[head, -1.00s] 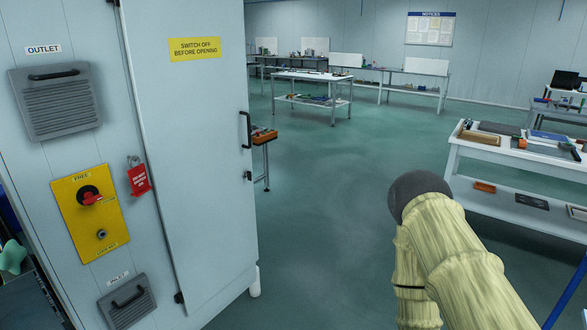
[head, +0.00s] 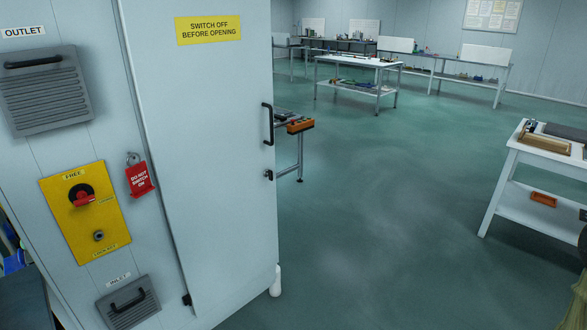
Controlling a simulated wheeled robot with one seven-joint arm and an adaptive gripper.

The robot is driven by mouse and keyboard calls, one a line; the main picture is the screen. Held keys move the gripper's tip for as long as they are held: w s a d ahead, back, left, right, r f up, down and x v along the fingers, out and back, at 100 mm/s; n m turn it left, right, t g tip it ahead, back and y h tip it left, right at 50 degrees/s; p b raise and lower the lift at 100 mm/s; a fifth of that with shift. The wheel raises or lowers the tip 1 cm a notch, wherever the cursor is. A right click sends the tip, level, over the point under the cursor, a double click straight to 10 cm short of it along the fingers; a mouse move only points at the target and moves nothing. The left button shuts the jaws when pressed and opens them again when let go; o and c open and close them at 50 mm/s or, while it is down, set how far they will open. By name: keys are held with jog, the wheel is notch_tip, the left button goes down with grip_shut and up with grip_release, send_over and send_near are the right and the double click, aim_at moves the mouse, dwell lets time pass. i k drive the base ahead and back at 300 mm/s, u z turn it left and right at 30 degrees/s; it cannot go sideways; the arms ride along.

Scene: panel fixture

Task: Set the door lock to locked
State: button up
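The cabinet door (head: 205,150) stands at the left of the head view and looks closed. It has a black bar handle (head: 267,124) on its right edge, with a small dark fitting (head: 268,175) below. Left of the door is a yellow plate (head: 70,225) marked FREE at the top. It carries a red knob (head: 84,199) on a black disc and a round metal keyhole-like part (head: 98,236) below. The plate's lower label is too small to read surely. My gripper is out of view; only a bit of my arm shows at the right edge.
A red DO NOT SWITCH ON tag (head: 140,179) hangs beside the plate. Grey vent covers with handles, OUTLET (head: 45,90) and a lower one (head: 128,303), flank the plate. A white workbench (head: 515,200) stands at right. The green floor between is clear.

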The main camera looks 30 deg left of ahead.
aim_at(269, 174)
jog(key=u, duration=0.15)
jog(key=i, duration=0.5)
jog(key=u, duration=0.7)
jog(key=i, duration=0.4)
jog(key=u, duration=0.45)
